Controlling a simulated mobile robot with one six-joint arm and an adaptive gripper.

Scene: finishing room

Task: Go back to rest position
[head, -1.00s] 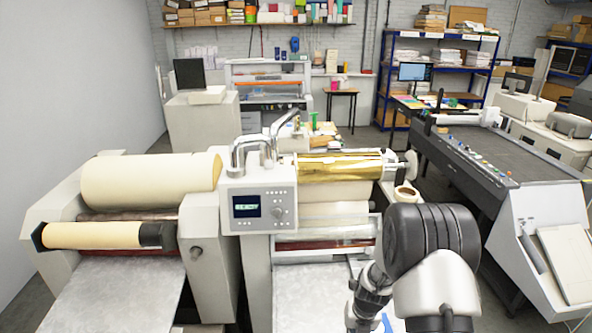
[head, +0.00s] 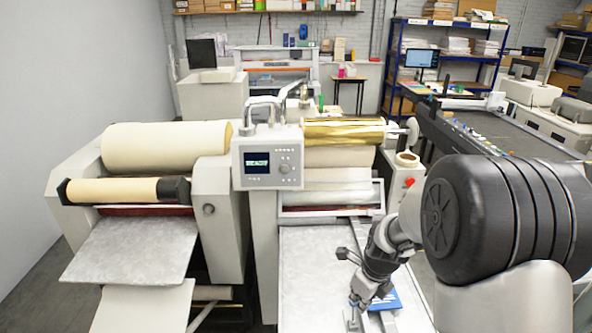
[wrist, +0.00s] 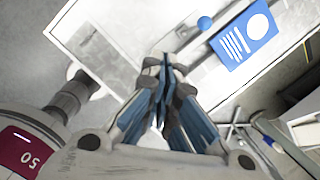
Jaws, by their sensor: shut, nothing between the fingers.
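My gripper (head: 362,298) hangs at the end of my arm, low in the head view, over the right-hand feed bed of the laminating machine. In the wrist view its fingers (wrist: 164,65) are together, with nothing between them. A blue label with white marks (wrist: 244,34) lies on a pale surface beyond the fingertips. A blue patch (head: 388,300) also shows just right of the gripper in the head view. Whether the fingertips touch the bed cannot be told.
The machine's control box (head: 267,158), gold foil roll (head: 343,131) and cream roll (head: 165,146) stand ahead. A red button (head: 409,182) is near my arm. A long dark-topped machine (head: 470,130) stands at the right. Bare floor (head: 45,285) shows at far left.

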